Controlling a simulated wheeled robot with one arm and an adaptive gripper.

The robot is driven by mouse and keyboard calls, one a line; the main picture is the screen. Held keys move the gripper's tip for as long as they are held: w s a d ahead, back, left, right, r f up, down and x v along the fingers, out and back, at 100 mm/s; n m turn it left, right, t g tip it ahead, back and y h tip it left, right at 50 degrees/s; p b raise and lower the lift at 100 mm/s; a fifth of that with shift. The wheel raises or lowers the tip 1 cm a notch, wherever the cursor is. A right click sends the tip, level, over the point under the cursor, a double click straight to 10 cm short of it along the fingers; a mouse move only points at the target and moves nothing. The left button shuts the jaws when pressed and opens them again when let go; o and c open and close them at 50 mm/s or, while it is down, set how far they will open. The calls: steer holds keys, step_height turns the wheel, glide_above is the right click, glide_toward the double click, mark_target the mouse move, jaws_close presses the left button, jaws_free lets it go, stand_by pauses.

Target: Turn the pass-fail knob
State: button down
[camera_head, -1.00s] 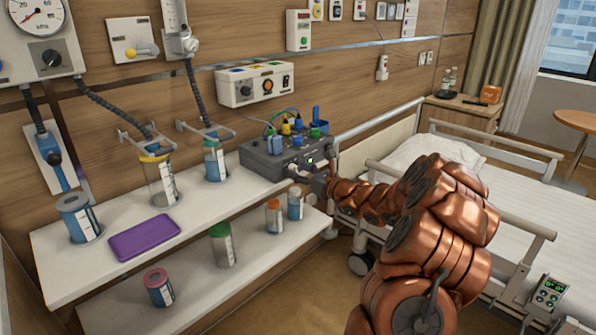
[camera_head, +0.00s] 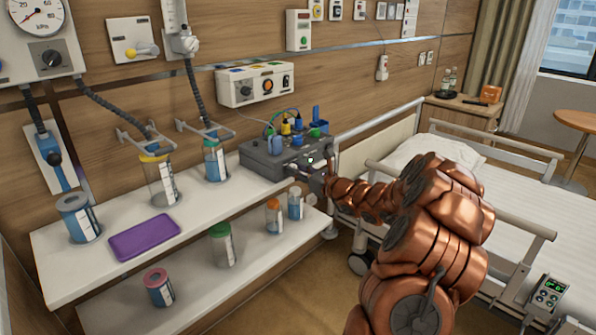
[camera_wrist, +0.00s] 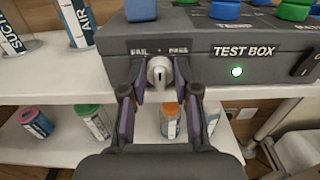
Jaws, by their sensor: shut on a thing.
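The pass-fail knob (camera_wrist: 159,73) is a light metal knob on the front face of the grey test box (camera_wrist: 112,37), under the words FAIL and PASS. In the wrist view my gripper (camera_wrist: 159,84) has a finger on each side of the knob and is shut on it. The knob's dark slot points nearly straight up and down. In the head view the grey test box (camera_head: 262,158) stands on the upper shelf, and my gripper (camera_head: 308,178) is at its front. The knob is too small to make out there. A green light (camera_wrist: 237,71) glows on the box, right of the knob.
Coloured plugs and cables (camera_head: 285,127) stand on top of the box. A black rocker switch (camera_wrist: 306,62) is at its right. A bed rail (camera_head: 400,178) runs close to my arm.

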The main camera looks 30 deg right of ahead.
steer(key=shift+r+m+p, duration=0.15)
steer(key=shift+m+p, duration=0.15)
steer(key=shift+p, duration=0.7)
steer(key=shift+r+m+p, duration=0.1)
steer(key=shift+m+p, duration=0.3)
steer(key=shift+p, duration=0.55)
steer(key=m+p, duration=0.2)
steer(key=p, duration=0.1)
steer(key=m+p, duration=0.5)
steer(key=p, duration=0.1)
steer(key=shift+d+f+p, duration=0.15)
steer(key=shift+f+p, duration=0.1)
steer(key=shift+p, duration=0.1)
steer(key=shift+m, duration=0.4)
steer(key=c, duration=0.9)
jaws_free()
steer(key=shift+f, duration=0.1)
steer(key=shift+s, duration=0.1)
